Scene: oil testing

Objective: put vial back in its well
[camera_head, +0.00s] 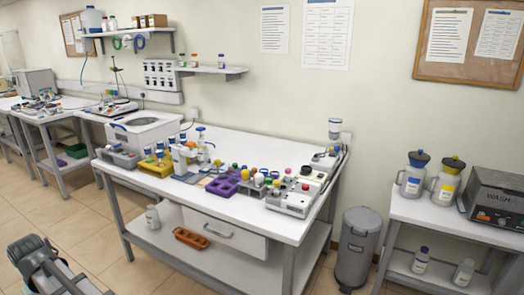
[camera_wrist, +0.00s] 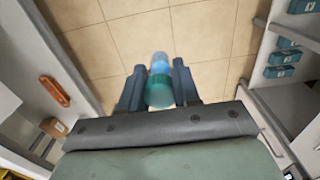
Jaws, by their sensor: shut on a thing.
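My gripper (camera_wrist: 157,88) is shut on a vial (camera_wrist: 160,66) with a clear blue body and a teal band, seen between the two dark fingers in the wrist view. It is held over the tiled floor, clear of any rack. In the head view, the vial cannot be made out. On the white bench (camera_head: 255,150) stand a purple rack (camera_head: 222,187) and a yellow rack (camera_head: 152,168) with blue-topped items. I cannot tell which well belongs to the vial.
An orange rack (camera_head: 190,238) lies on the bench's lower shelf and also shows in the wrist view (camera_wrist: 55,90). Teal boxes (camera_wrist: 282,57) sit at the right in the wrist view. A grey bin (camera_head: 357,250) stands right of the bench. The floor between is open.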

